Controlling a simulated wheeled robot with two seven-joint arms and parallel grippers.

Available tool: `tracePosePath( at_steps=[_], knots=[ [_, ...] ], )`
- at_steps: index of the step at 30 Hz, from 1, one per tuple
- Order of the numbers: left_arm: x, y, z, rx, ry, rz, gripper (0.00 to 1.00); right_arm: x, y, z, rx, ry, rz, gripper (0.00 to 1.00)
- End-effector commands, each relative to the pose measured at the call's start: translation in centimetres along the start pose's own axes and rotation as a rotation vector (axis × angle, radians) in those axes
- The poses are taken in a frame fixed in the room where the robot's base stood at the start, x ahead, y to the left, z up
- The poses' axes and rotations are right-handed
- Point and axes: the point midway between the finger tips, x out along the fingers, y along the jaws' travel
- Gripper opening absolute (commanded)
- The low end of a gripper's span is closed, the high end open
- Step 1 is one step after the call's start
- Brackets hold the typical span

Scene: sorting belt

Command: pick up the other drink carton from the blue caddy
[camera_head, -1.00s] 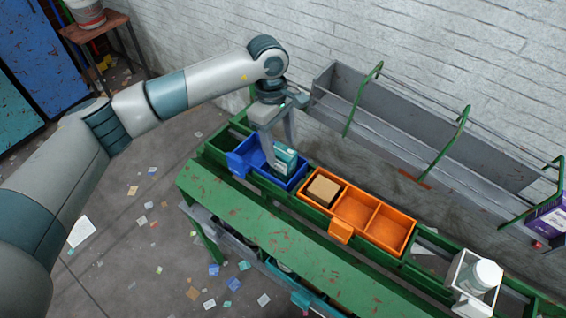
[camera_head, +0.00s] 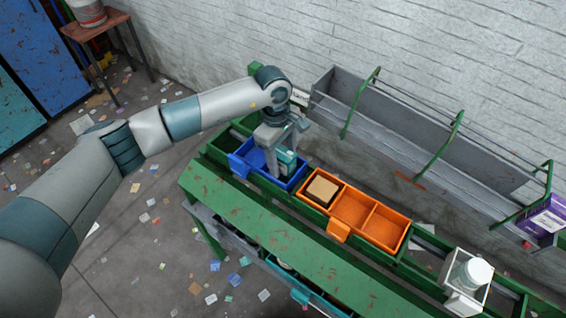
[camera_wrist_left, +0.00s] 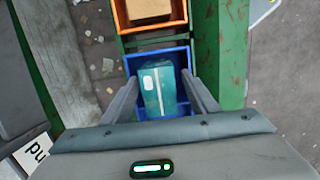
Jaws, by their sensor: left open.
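The blue caddy (camera_head: 240,166) sits on the green belt frame, left of the orange bin. A teal drink carton (camera_head: 289,159) stands in its right part; no other carton shows in the caddy. My left gripper (camera_head: 281,166) is open and reaches down into the caddy at the carton. In the left wrist view the teal carton (camera_wrist_left: 160,88), with a white patch and stripe, lies between the two spread fingers (camera_wrist_left: 163,95), inside the blue caddy (camera_wrist_left: 134,60). Whether the fingers touch it cannot be told. My right gripper is out of view.
An orange bin (camera_head: 340,231) with a brown box (camera_head: 322,188) in one compartment adjoins the caddy. A white holder with a white bottle (camera_head: 474,273) stands farther right. A grey trough (camera_head: 420,150) with green brackets runs along the wall, with a purple box (camera_head: 545,217) at right.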

Motion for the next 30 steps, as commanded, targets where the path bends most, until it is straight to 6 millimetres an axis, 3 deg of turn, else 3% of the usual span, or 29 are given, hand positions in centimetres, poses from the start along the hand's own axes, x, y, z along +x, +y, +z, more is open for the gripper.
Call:
tracePosePath(
  at_steps=[13, 14, 19, 30],
  knots=[
    [0.06, 0.03, -0.01, 0.000, 0.000, 0.001, 0.54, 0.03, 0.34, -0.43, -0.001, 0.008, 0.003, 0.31],
    [0.06, 0.03, -0.01, 0.000, 0.000, 0.001, 0.52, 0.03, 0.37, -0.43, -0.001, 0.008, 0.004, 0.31],
    [0.05, 0.03, -0.02, 0.000, 0.000, 0.001, 0.11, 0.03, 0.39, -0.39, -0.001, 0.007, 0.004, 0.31],
    [-0.13, 0.05, -0.01, 0.000, 0.000, 0.001, 0.11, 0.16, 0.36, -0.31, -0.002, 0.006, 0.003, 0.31]
  ],
)
